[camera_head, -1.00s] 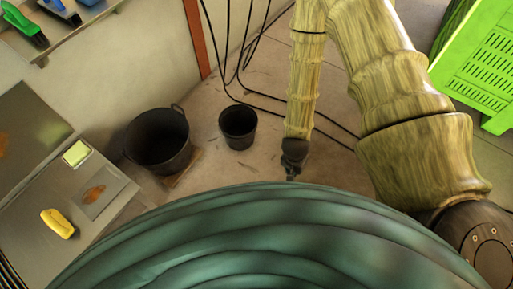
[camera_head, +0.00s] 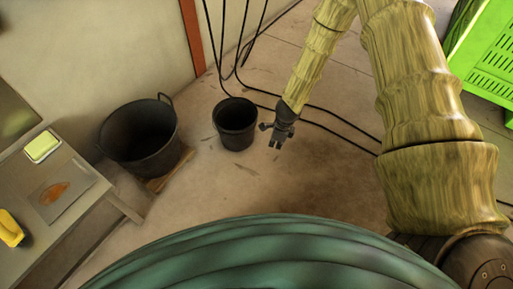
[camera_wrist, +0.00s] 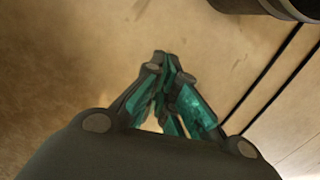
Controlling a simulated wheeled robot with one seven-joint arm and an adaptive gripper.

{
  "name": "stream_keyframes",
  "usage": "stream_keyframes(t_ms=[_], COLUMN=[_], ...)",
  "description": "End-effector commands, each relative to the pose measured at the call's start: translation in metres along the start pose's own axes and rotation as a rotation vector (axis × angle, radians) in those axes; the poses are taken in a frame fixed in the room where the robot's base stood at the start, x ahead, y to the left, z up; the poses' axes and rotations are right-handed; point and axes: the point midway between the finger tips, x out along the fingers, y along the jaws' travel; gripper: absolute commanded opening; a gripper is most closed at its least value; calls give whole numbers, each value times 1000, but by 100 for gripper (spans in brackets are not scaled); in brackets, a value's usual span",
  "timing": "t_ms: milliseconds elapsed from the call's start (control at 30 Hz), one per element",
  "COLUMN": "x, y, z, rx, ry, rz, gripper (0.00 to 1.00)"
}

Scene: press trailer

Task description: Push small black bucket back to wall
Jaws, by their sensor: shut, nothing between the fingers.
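The small black bucket (camera_head: 237,142) stands upright on the floor near the wall, right of a larger black tub. My gripper (camera_head: 270,136) is just right of the small bucket and low down, with a narrow gap seeming to show between them. In the wrist view my gripper's fingers (camera_wrist: 165,62) come together at their tips with nothing held. A dark rounded edge in the top right corner of the wrist view looks like part of the small bucket (camera_wrist: 265,7).
The larger black tub (camera_head: 140,145) has raised handles. Black cables (camera_head: 325,122) run down the wall and across the floor behind my gripper. A grey table (camera_head: 62,215) stands at left, and a green crate (camera_head: 490,62) at upper right. The floor in front of the bucket is clear.

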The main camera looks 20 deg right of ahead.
Motion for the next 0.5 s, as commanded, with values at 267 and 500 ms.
stream_keyframes(t_ms=[267, 500], x=[39, 45], y=[-48, -63], z=[22, 30], rx=[273, 356], ry=[-105, -139], rz=[-15, -14], gripper=[0, 0])
